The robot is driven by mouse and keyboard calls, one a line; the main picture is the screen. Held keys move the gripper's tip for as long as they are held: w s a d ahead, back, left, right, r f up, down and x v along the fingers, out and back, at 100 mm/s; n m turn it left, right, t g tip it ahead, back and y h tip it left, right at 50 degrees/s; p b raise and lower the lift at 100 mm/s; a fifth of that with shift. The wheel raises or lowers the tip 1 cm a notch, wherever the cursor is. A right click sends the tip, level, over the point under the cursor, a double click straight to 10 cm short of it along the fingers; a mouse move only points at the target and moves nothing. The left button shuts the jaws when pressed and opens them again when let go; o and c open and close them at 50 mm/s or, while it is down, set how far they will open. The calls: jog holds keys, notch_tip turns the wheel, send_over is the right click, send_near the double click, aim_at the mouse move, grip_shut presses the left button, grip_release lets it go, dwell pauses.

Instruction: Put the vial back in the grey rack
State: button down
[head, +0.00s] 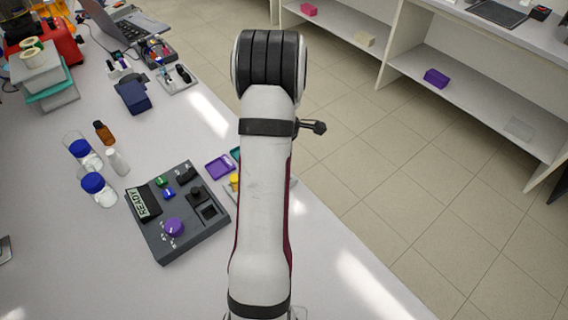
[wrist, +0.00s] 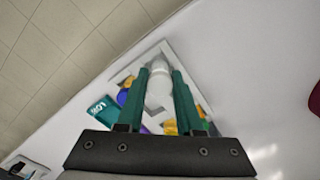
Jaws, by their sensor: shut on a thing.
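My gripper (wrist: 161,72) shows in the wrist view with two teal fingers shut on a whitish vial (wrist: 160,90). The vial is between the fingers, seen nearly end-on. In the head view my arm hides the gripper, the vial and most of the rack.
A dark control box (head: 180,232) with a READY display stands left of my arm. A purple tray (head: 220,167) lies beside it. A teal LOW label (wrist: 102,109) is beside the rack.

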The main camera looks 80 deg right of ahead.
jog(key=shift+f, duration=0.9)
dwell(0.3)
jog(key=shift+c, duration=1.8)
grip_release()
jog(key=shift+r, duration=0.1)
jog(key=shift+r, duration=2.95)
